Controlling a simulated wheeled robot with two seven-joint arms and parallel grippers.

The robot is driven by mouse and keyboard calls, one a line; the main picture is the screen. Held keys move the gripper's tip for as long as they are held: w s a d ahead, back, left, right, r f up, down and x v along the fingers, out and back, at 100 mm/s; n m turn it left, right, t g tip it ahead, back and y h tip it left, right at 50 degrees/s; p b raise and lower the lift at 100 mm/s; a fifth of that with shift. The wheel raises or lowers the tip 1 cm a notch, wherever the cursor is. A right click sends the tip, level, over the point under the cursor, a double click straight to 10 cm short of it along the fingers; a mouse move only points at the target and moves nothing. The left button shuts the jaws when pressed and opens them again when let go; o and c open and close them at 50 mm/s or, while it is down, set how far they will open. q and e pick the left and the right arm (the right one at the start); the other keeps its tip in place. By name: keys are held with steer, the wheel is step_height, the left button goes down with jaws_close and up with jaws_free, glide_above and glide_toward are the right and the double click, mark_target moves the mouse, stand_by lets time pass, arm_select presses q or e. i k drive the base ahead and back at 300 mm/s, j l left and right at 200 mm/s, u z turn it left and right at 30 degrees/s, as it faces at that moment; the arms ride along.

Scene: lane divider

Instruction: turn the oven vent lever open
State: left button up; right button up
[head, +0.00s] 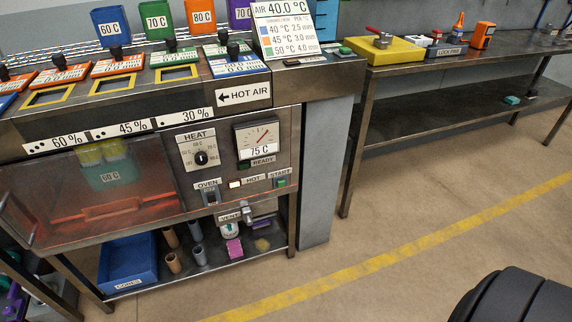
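The oven (95,195) stands at the left, with a tinted glass door and a control panel. A small VENT label (230,217) hangs below the panel's lower edge. Beside it, to the right, is a small grey vent lever (247,212). It looks roughly upright, but it is too small to tell whether it is open or closed. Neither of my grippers is in view, and nothing touches the lever.
The panel has a HEAT dial (201,158), a 75 C gauge (258,138), an OVEN switch (211,195) and a green START button (281,183). A blue CORES bin (128,264) sits on the lower shelf. Open floor (400,215) lies right of the oven, before a side bench (460,68).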

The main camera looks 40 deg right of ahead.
mark_target(249, 220)
steer(key=z, duration=0.95)
steer(key=i+u, duration=0.15)
steer(key=i, duration=0.45)
steer(key=i+l+u, duration=0.2)
steer(key=i, duration=0.4)
steer(key=j, duration=0.1)
